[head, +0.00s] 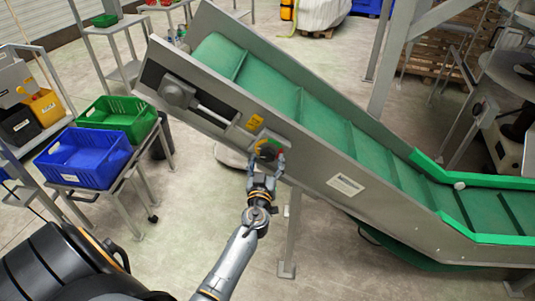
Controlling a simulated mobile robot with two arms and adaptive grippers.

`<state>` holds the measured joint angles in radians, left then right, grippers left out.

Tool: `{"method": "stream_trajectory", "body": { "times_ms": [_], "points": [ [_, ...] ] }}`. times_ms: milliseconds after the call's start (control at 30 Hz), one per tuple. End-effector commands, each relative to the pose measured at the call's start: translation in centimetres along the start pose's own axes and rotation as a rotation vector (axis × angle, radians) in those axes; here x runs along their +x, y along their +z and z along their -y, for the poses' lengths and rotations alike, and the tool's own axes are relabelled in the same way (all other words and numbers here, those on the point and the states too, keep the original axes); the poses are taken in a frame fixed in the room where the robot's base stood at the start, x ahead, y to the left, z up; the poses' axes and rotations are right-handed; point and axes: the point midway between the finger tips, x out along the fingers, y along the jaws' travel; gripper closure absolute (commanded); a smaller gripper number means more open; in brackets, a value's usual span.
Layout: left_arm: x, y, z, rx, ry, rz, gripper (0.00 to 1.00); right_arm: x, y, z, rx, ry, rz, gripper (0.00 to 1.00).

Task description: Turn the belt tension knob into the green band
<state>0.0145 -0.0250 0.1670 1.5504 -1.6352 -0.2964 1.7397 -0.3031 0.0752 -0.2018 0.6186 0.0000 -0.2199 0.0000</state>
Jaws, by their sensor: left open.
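The belt tension knob (268,150) is a small dark round part with red and green showing around it, on the grey side plate of the inclined conveyor (225,112). My left gripper (265,163) is open right at the knob, with its fingers up around the lower part of it. The fingers cover part of the knob and its dial, so I cannot tell whether they touch it or where its pointer stands. A yellow label (255,122) is just above and left of the knob. My right gripper is not in view.
A blue crate (84,157) and a green crate (118,117) stand on a wheeled stand at the left. A conveyor support leg (290,235) stands right of my left arm. The floor (180,240) between stand and leg is clear.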

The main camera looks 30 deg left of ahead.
Motion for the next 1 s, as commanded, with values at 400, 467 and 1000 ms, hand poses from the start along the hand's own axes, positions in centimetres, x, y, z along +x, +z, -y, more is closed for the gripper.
{"method": "stream_trajectory", "body": {
  "times_ms": [400, 467, 1000],
  "points": [
    [2.0, 0.1, 0.0, 0.000, -0.001, 0.001, 0.30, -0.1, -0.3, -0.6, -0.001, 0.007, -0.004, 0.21],
    [2.0, 0.1, 0.0, 0.000, -0.001, 0.001, 0.30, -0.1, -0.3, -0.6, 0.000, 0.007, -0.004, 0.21],
    [2.0, 0.1, 0.0, 0.012, 0.000, 0.001, 0.85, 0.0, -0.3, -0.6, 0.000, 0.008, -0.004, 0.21]
  ]
}}
